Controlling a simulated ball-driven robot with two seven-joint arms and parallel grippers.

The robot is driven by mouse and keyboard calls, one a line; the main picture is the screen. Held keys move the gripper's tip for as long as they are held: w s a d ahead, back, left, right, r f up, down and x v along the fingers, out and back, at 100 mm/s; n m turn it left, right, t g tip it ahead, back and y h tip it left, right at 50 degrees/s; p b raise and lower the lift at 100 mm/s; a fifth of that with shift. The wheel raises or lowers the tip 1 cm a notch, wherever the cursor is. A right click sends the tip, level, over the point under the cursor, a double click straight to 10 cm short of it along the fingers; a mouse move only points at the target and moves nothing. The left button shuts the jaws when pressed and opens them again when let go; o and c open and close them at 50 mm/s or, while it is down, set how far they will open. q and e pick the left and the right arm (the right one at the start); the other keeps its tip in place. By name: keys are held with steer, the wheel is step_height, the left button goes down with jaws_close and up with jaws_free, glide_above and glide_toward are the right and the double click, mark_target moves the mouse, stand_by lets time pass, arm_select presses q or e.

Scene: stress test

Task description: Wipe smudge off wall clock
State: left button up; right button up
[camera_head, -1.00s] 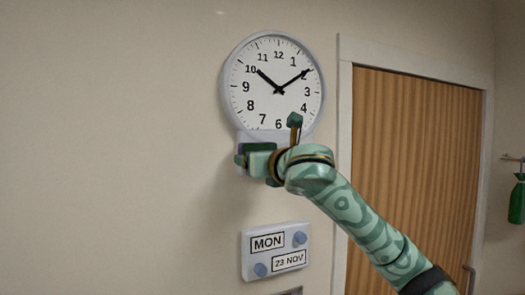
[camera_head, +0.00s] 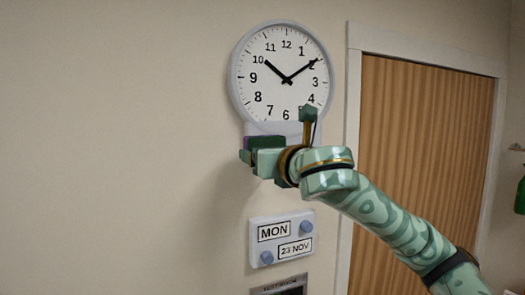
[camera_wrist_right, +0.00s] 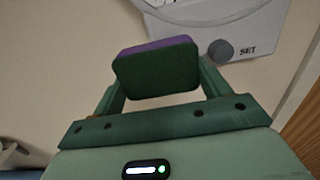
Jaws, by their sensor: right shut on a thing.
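The round white wall clock (camera_head: 277,98) hangs on the wall in the head view, with black numbers and hands. A pale panel (camera_head: 292,128) shows under its dial. I cannot make out a smudge; the lower edge is partly covered by my arm. My right gripper (camera_head: 264,146) is just below the dial, shut on a green and purple sponge (camera_wrist_right: 157,72). In the right wrist view, the sponge sits between the fingers, below a white housing (camera_wrist_right: 245,15) with a grey knob marked SET. I cannot tell whether the sponge touches anything. My left gripper is out of view.
A white calendar block (camera_head: 266,248) reading MON 23 NOV is on the wall below my gripper. A dark-fronted panel (camera_head: 292,288) shows below that. A wooden door (camera_head: 420,130) in a white frame stands at the right. The wall left of the clock is bare.

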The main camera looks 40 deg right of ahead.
steer(key=shift+s, duration=0.5)
steer(key=shift+f, duration=0.1)
steer(key=shift+a, duration=0.15)
steer(key=v, duration=0.3)
steer(key=shift+w, duration=0.15)
stand_by(0.3)
